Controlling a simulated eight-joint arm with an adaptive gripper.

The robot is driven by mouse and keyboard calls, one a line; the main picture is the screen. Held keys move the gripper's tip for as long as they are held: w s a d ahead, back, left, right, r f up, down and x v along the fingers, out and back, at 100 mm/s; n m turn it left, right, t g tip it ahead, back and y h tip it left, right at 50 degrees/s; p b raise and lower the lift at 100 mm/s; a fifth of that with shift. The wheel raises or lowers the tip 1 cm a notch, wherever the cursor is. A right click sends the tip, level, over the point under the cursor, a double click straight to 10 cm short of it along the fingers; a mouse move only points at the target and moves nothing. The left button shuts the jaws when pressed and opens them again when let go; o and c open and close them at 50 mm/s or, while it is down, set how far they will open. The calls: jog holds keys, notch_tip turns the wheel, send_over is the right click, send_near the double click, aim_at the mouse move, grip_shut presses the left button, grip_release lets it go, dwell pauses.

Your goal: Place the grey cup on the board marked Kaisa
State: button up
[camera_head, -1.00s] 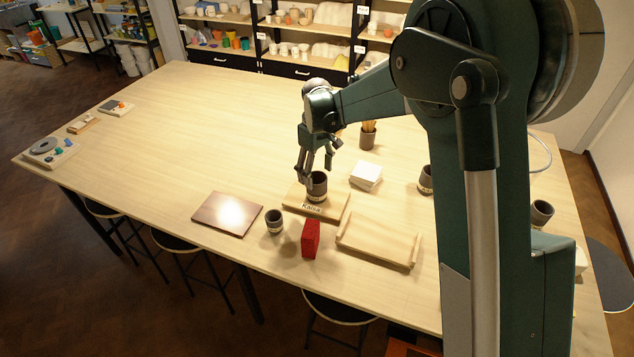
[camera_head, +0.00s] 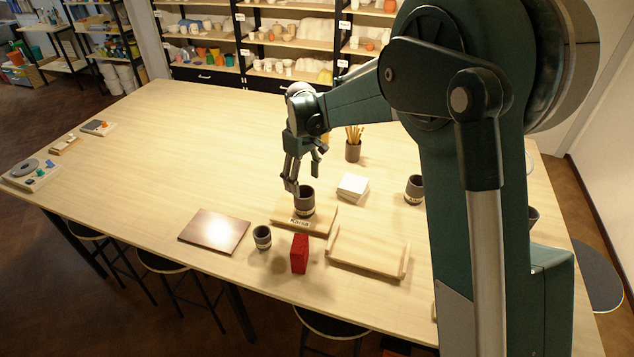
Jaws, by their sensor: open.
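A grey cup (camera_head: 304,201) with a paler band stands upright on the wooden board marked Kaisa (camera_head: 327,222). My gripper (camera_head: 294,187) is open and points down at the cup's upper left side, close to its rim. I cannot tell whether a finger touches the cup. Another, smaller grey cup (camera_head: 262,237) stands on the table left of a red block (camera_head: 299,254). A third grey cup (camera_head: 414,189) stands to the right, near my arm.
A dark glossy board (camera_head: 214,231) lies left of the small cup. A wooden tray with raised ends (camera_head: 368,252) lies in front of the Kaisa board. White tiles (camera_head: 352,187) and a brush pot (camera_head: 353,152) stand behind. The table's left-centre is clear.

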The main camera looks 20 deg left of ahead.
dwell(0.3)
jog(key=s+d+r+m+t, duration=0.1)
jog(key=s+d+r+m, duration=0.15)
jog(key=d+r, duration=0.55)
jog(key=s+d+r+m+t+y, duration=0.1)
jog(key=s+d+r+m, duration=0.2)
jog(key=d, duration=1)
jog(key=s+d+r+m+t, duration=0.1)
jog(key=s+d+r, duration=0.2)
jog(key=d+r, duration=0.55)
jog(key=s+d+f+m+t, duration=0.2)
jog(key=s+d+m, duration=0.1)
jog(key=s+d, duration=0.8)
jog(key=s+d+f+m+t+h, duration=0.1)
jog(key=s+d+m, duration=0.3)
jog(key=s+d, duration=0.7)
jog(key=shift+s+d+f+t, duration=0.35)
jog(key=shift+d+t, duration=0.25)
jog(key=shift+d, duration=0.35)
